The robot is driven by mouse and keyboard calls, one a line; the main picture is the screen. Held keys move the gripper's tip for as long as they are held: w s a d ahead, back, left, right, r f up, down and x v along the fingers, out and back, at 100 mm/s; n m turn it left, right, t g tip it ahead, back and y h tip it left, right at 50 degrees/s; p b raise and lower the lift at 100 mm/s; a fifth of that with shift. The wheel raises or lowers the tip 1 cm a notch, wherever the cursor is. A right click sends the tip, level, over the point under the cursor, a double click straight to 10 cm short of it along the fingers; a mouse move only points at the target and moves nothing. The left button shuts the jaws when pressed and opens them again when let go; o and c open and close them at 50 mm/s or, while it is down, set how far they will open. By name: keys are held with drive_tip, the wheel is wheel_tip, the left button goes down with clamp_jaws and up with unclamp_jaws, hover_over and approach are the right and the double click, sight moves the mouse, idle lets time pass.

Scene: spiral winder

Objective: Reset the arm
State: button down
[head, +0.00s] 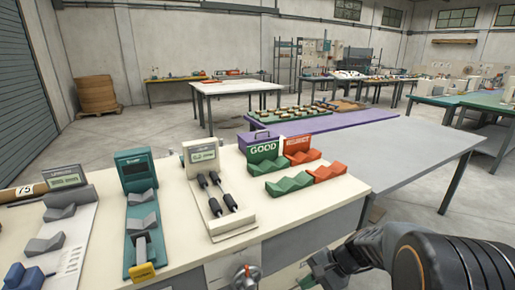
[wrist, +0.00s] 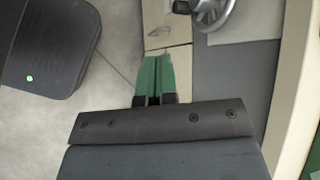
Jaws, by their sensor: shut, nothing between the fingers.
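My arm (head: 440,262) reaches in from the lower right of the head view, dark with a thin orange line. It is beside the front of the cream bench (head: 300,212), on the right side of the picture. My gripper shows in the wrist view (wrist: 157,58) with two green fingers closed together and nothing between them. It points toward a cream panel with a small handle (wrist: 160,31). I cannot tell whether the fingertips touch anything. In the head view the fingers are hard to make out.
A metal handwheel (wrist: 213,12) is close to the fingers; it also shows in the head view (head: 246,277). The bench holds gauges (head: 135,170), a green GOOD rack (head: 288,184) and an orange REJECT rack (head: 326,172). A grey table (head: 400,150) stands behind my arm.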

drive_tip(key=s+d+r+n+t+h+p, duration=0.1)
drive_tip(key=s+r+n+h+p, duration=0.1)
drive_tip(key=r, duration=0.5)
drive_tip(key=s+d+r+n+t+h+p, duration=0.1)
drive_tip(key=s+r+n+h+p, duration=0.2)
drive_tip(key=r, duration=0.4)
drive_tip(key=s+d+r+n+t+h+p, duration=0.1)
drive_tip(key=s+r+n+h+p, duration=0.2)
drive_tip(key=r+p, duration=0.3)
drive_tip(key=shift+r+n+t+h, duration=0.4)
drive_tip(key=shift+r+n+h, duration=0.1)
drive_tip(key=shift+r+n, duration=0.2)
drive_tip(key=shift+a, duration=0.1)
